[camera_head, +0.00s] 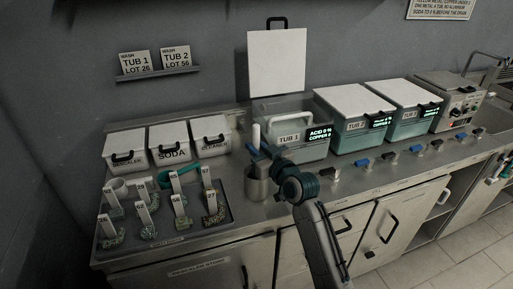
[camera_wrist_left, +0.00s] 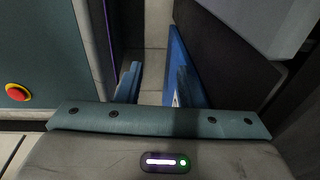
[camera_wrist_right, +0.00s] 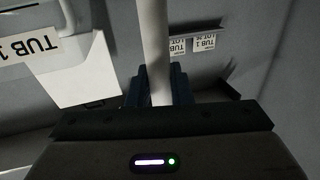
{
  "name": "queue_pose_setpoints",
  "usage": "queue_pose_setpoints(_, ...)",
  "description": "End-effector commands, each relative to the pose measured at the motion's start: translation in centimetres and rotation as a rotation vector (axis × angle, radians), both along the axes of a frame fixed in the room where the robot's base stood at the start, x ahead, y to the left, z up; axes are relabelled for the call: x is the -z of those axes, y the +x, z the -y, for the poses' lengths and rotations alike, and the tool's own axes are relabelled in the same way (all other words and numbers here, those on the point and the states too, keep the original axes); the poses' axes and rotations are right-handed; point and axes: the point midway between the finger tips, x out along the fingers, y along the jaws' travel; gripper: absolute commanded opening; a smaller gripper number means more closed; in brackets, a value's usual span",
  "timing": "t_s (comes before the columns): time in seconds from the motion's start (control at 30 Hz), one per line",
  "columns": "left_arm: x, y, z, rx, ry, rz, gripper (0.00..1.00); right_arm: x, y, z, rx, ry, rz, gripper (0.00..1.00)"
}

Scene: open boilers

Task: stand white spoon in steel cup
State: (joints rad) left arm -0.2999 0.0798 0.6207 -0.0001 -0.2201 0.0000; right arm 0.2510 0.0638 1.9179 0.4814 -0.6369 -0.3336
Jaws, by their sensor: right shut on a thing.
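The white spoon (camera_head: 256,136) is upright in the head view, its pale upper part showing above my right gripper (camera_head: 262,152). My right gripper is shut on it; in the right wrist view the spoon (camera_wrist_right: 152,40) runs between the blue fingers (camera_wrist_right: 157,86). The steel cup (camera_head: 257,189) stands on the counter directly below the fingers. The spoon's lower end is hidden, so I cannot tell whether it is inside the cup. My left gripper (camera_wrist_left: 157,85) shows only in the left wrist view, open and empty, its blue fingers apart.
A tray (camera_head: 226,222) of labelled pieces lies left of the cup. Lidded white bins (camera_head: 173,143) stand behind it. The open TUB 1 (camera_head: 300,146) is just behind my right gripper, with closed tubs (camera_head: 352,134) farther right. Small coloured clips line the counter's front.

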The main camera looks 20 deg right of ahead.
Motion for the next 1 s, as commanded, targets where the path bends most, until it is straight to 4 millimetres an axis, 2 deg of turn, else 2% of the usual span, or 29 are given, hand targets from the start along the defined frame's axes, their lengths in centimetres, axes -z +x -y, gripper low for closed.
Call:
queue_pose_setpoints(0.53,0.42,0.00,0.01,0.000,0.000,0.000,0.34,0.61,0.00,-0.01,0.000,0.001,0.000,0.00)
queue_pose_setpoints(0.57,0.39,0.01,0.00,0.000,0.000,0.000,0.34,0.57,0.00,-0.02,0.000,0.001,0.000,0.23)
queue_pose_setpoints(0.67,0.37,0.01,0.00,0.000,0.000,0.000,0.34,0.56,0.00,-0.01,0.000,0.001,0.000,0.43)
queue_pose_setpoints(1.0,0.51,-0.01,0.00,0.000,0.000,0.000,0.34,0.66,-0.24,0.07,0.000,0.000,-0.001,0.44)
